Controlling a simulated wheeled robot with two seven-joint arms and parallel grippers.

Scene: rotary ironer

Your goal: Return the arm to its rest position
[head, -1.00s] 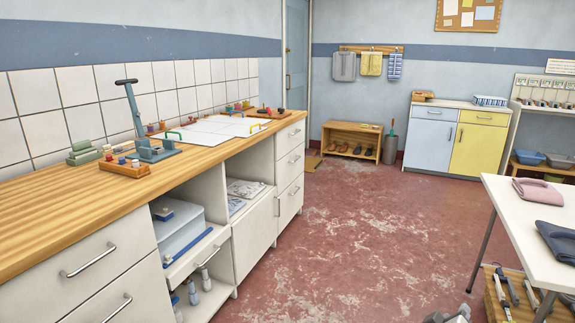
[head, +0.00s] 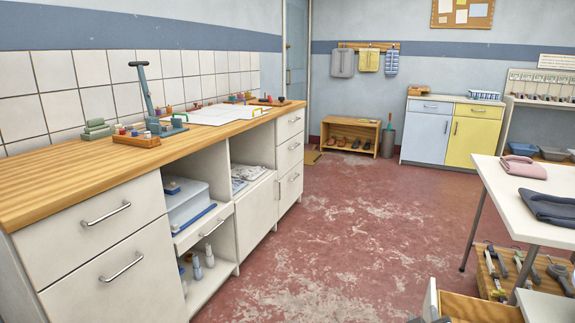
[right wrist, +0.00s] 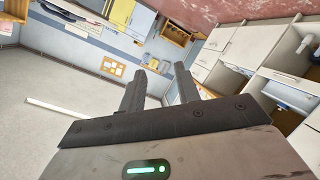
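My right gripper shows in the right wrist view (right wrist: 160,76), with its two dark fingers apart and nothing between them. My left gripper is in neither current view.
A wooden-topped counter (head: 60,187) runs along the left. A white table (head: 500,185) with folded pink cloth (head: 524,167) and dark cloth (head: 552,208) stands right. A wooden box or drawer (head: 480,308) is low at the bottom right. The red floor between is clear.

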